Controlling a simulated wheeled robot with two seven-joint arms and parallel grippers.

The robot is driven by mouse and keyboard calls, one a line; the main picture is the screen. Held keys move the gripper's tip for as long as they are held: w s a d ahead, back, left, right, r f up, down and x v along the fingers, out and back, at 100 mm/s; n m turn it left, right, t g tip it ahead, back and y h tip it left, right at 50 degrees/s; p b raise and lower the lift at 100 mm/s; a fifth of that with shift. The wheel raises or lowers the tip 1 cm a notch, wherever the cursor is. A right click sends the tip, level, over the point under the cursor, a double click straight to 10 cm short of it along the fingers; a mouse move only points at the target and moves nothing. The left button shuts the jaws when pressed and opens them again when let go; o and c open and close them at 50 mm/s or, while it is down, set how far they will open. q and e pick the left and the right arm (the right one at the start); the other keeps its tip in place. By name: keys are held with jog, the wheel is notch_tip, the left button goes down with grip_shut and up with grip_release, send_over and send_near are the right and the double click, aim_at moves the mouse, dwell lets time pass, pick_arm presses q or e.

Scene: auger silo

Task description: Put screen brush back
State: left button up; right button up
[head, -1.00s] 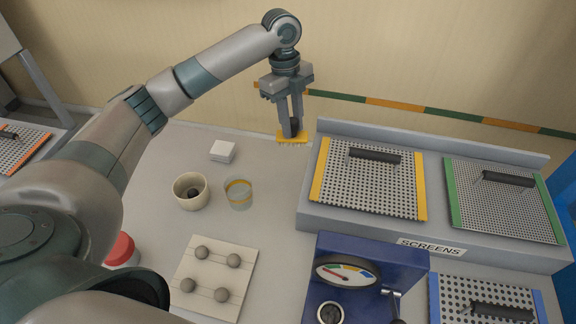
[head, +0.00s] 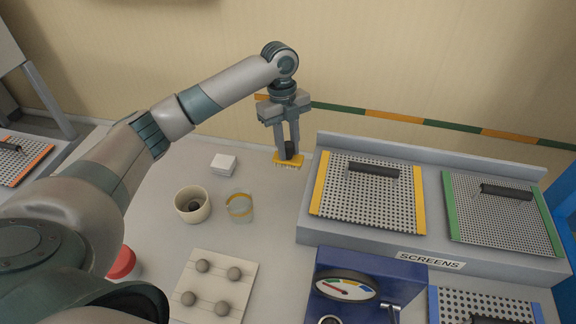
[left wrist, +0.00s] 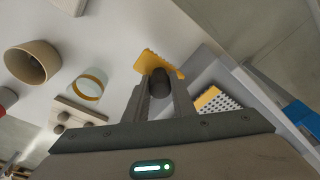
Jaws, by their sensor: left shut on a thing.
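The screen brush (head: 287,161) has a yellow bristled base and a dark round handle. My left gripper (head: 288,148) is shut on the handle, with the bristles facing down. The brush is at the back of the table, just left of the screens rack; I cannot tell whether the bristles touch the table. In the left wrist view the brush (left wrist: 153,60) shows between the fingertips of the gripper (left wrist: 160,85). My right gripper is not in view.
The screens rack (head: 310,228) stands right of the brush, with a yellow-edged screen (head: 365,205) and a green-edged screen (head: 500,222). A white block (head: 223,163), a beige cup (head: 192,205) and a clear yellow-rimmed cup (head: 239,207) stand left.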

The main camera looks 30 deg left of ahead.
aim_at(288, 156)
pick_arm(q)
notch_tip(288, 156, down, 2)
jog(key=shift+f+p, duration=0.2)
jog(key=shift+p, duration=0.1)
jog(key=shift+f, duration=0.4)
jog(key=shift+f, duration=0.25)
notch_tip(288, 156, down, 3)
jog(key=shift+r+p, duration=0.15)
jog(key=shift+p, duration=0.55)
jog(key=shift+f, duration=0.3)
jog(key=o, duration=1)
jog(key=shift+f, duration=0.15)
